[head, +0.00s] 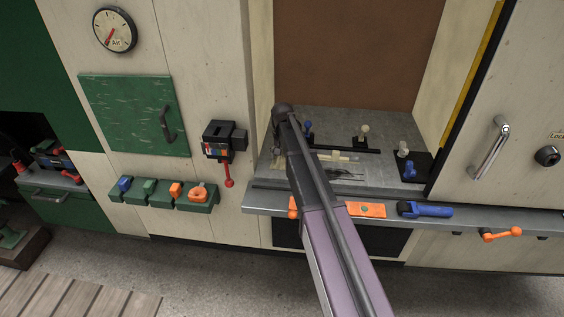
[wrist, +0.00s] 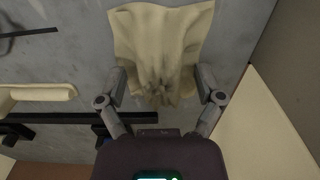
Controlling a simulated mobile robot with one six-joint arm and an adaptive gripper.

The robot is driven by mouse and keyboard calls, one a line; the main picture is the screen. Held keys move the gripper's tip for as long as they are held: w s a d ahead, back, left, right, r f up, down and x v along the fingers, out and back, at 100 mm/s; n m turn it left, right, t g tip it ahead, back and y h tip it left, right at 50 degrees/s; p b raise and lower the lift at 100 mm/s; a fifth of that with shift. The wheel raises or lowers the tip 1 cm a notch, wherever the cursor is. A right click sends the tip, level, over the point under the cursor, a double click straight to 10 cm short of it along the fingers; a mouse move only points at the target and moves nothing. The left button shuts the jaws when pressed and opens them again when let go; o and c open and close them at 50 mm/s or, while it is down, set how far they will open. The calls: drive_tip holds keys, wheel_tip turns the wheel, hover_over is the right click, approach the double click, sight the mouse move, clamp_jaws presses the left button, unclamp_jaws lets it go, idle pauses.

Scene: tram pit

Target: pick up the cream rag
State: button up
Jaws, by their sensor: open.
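The cream rag (wrist: 165,35) lies crumpled on the grey worktop in the wrist view, with its gathered middle bunched up towards me. My gripper (wrist: 161,82) is open, with one finger on each side of the rag's near, bunched part. The fingers look apart from the cloth, but I cannot tell their height above the worktop.
The grey worktop (head: 385,122) has a brown back wall and a side wall close on the right in the wrist view. A pale cushion-like thing (wrist: 38,97) and a black bar (wrist: 60,118) lie left of the gripper. A blue-handled tool (head: 425,210) lies on the front ledge.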

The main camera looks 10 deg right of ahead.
idle(0.5)
clamp_jaws()
drive_tip(key=shift+r, duration=0.25)
wheel_tip(320, 180, up, 3)
drive_tip(key=p, duration=0.3)
drive_tip(key=shift+p, duration=0.3)
drive_tip(key=shift+s+r, duration=0.25)
drive_tip(key=shift+s, duration=0.05)
drive_tip(key=s+r+p, duration=0.1)
drive_tip(key=s, duration=1.4)
drive_tip(key=shift+s, duration=0.2)
drive_tip(key=c, duration=0.8)
unclamp_jaws()
drive_tip(key=shift+c, duration=1.6)
